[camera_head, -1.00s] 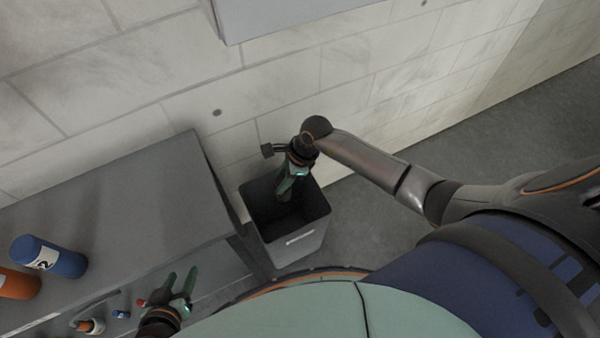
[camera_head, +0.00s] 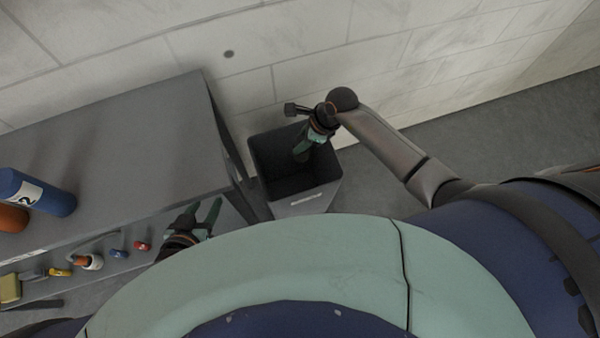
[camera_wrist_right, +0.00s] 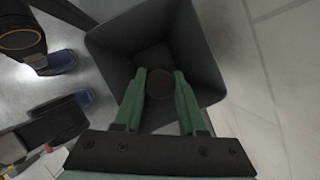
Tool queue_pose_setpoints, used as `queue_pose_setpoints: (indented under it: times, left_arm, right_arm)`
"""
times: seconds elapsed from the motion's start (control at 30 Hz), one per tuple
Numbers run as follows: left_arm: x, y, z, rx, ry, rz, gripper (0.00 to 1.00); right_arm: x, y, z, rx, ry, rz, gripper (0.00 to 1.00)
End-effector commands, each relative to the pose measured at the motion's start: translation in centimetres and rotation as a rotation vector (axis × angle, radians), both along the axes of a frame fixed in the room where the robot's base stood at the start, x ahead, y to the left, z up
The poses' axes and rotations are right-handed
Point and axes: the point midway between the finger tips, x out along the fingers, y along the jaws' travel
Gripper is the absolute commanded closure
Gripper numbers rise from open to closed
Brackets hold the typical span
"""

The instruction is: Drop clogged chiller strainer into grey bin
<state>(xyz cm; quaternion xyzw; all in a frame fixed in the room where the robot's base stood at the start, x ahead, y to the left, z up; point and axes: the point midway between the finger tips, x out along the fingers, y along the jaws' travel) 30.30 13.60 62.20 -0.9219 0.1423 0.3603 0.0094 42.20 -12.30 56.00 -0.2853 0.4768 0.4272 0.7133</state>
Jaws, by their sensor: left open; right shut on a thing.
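The grey bin (camera_head: 266,180) stands on the floor beside the bench, open at the top, with a pale label on its front. My right gripper (camera_head: 302,155) points down over the bin's opening. In the right wrist view, its green fingers (camera_wrist_right: 161,86) are shut on a dark round thing (camera_wrist_right: 160,84), apparently the strainer, with the bin's inner wall (camera_wrist_right: 205,55) around it. In the head view the strainer cannot be made out against the dark inside. My left gripper (camera_head: 207,214) is open and empty near the bench's shelf, left of the bin.
A grey bench (camera_head: 130,145) stands left of the bin, with a blue bottle (camera_head: 38,192) and an orange one (camera_head: 12,218) on it. Several small coloured parts lie on its lower shelf. A tiled wall (camera_head: 420,50) is behind the bin. Open floor (camera_head: 480,130) lies to the right.

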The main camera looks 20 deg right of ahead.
Motion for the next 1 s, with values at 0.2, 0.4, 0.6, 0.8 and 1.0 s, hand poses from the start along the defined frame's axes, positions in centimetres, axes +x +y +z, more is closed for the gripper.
queue_pose_setpoints:
  times: [0.2,0.4,0.6,0.8,1.0]
  left_arm:
    - [0.0,0.0,0.0,0.001,0.0,0.001,0.5]
    - [0.0,0.1,0.0,0.0,0.001,0.001,0.5]
    - [0.0,0.1,0.0,0.0,0.001,0.001,0.5]
    - [0.0,0.1,0.1,0.0,0.001,0.001,0.5]
    - [-0.1,0.1,0.9,0.001,0.003,0.001,0.5]
  right_arm:
    - [0.0,0.0,0.1,0.001,0.0,0.0,1.0]
    - [0.0,0.0,0.0,0.001,0.0,0.0,0.39]
    - [0.0,0.0,0.0,0.001,0.0,0.0,0.25]
    - [0.0,-0.1,0.2,0.0,0.0,0.0,0.25]
    - [-0.4,-0.9,2.5,-0.003,-0.002,0.002,0.25]
